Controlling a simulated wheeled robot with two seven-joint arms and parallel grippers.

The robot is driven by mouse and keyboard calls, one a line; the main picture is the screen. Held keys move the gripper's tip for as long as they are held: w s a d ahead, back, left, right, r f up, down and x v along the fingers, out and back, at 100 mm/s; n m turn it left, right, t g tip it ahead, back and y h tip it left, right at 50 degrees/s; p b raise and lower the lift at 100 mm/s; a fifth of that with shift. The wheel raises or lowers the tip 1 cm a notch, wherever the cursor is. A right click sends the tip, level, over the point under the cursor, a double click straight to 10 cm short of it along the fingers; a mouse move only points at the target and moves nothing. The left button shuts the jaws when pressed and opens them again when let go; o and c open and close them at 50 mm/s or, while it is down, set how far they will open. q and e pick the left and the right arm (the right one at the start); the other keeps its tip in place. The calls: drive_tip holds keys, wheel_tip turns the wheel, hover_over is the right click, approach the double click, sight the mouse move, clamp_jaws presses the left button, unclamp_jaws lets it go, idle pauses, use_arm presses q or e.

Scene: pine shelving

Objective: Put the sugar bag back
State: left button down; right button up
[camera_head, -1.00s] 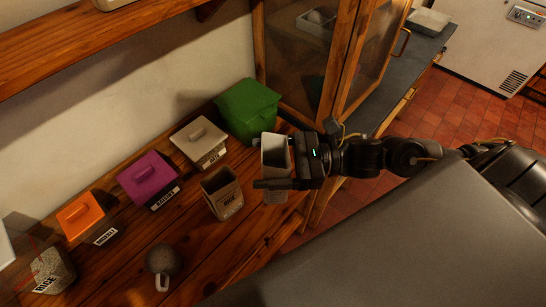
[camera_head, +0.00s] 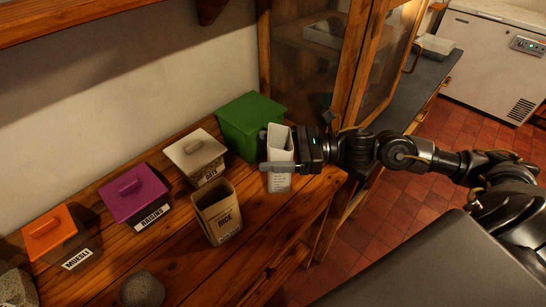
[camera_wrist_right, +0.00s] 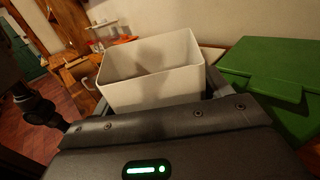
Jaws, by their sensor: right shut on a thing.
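The sugar bag (camera_head: 281,181) is a white, open-topped, upright container with small print I cannot read. It is at the right end of the wooden counter, just in front of and to the right of the green lidded box (camera_head: 250,124). My right gripper (camera_head: 271,152) is shut on it, coming from the right with its fingers around the upper part. I cannot tell whether its base touches the wood. In the right wrist view the bag's open top (camera_wrist_right: 150,70) shows just beyond the gripper. My left gripper is not in view.
An open brown rice bag (camera_head: 217,212) stands to the left. Behind it runs a row of lidded boxes: oats (camera_head: 195,153), raisins (camera_head: 134,192) and muesli (camera_head: 48,230). A grey round object (camera_head: 141,289) is in front. A glazed wooden cabinet (camera_head: 313,60) stands behind at right.

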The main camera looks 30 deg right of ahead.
drive_tip(key=shift+w+d+f, duration=0.25)
drive_tip(key=shift+w+f, duration=0.3)
drive_tip(key=shift+f, duration=0.15)
drive_tip(key=shift+w+d+f+p, duration=0.15)
drive_tip(key=shift+w+f+p, duration=0.05)
drive_tip(key=shift+f+p, duration=0.15)
wheel_tip(320, 180, down, 2)
drive_tip(key=shift+f+p, duration=0.15)
drive_tip(key=shift+p, duration=0.5)
drive_tip(key=shift+f, duration=0.35)
drive_tip(key=shift+f, duration=0.15)
drive_tip(key=o, duration=1.2)
